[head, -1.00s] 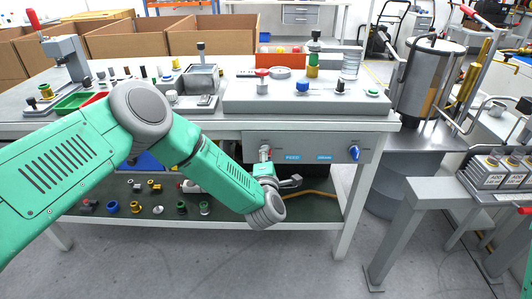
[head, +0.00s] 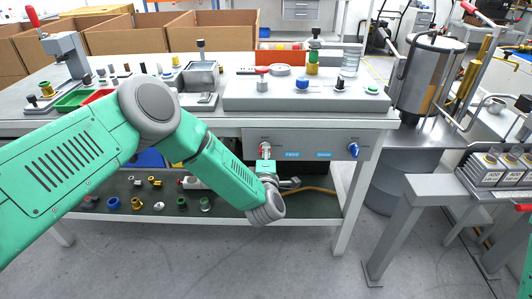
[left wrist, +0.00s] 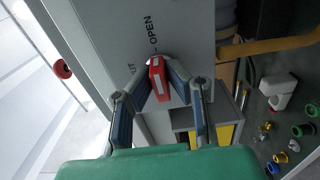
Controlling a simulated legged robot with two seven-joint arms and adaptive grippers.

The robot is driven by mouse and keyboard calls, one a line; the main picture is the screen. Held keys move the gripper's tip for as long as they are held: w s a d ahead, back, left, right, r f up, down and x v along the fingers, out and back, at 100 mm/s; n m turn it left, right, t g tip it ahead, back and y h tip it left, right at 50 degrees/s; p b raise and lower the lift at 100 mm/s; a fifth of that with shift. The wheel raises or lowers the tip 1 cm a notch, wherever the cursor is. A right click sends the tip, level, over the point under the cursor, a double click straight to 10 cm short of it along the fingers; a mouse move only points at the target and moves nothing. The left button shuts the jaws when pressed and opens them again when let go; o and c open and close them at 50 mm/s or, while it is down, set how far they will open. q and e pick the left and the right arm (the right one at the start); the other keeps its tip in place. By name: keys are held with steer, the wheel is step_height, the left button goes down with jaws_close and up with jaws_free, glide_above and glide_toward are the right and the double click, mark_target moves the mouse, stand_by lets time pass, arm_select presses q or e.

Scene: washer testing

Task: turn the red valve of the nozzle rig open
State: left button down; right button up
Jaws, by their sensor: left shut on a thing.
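The red valve (head: 265,150) is on the front panel of the bench, left of the FEED label, small and partly covered in the head view. In the left wrist view its red handle (left wrist: 159,82) stands between the fingers, slightly tilted, with the OPEN lettering just above it. The other lettering, to its left, is partly hidden. My left gripper (left wrist: 160,72) is shut on the handle, one finger on each side. In the head view the left gripper (head: 267,163) is in front of the panel, below the valve. My right gripper is not in view.
A blue knob (head: 353,150) sits on the same panel to the right. A lower shelf (head: 235,213) holds several small fittings under the bench. A grey block (head: 240,101) with coloured knobs stands on the bench top. Bare floor lies in front.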

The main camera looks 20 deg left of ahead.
arm_select(q)
steer(key=c, duration=1.6)
jaws_free()
steer(key=shift+s+d+f, duration=0.1)
steer(key=shift+d+f, duration=0.1)
steer(key=shift+f, duration=0.15)
steer(key=shift+r, duration=0.1)
steer(key=shift+r, duration=0.1)
steer(key=v, duration=1.2)
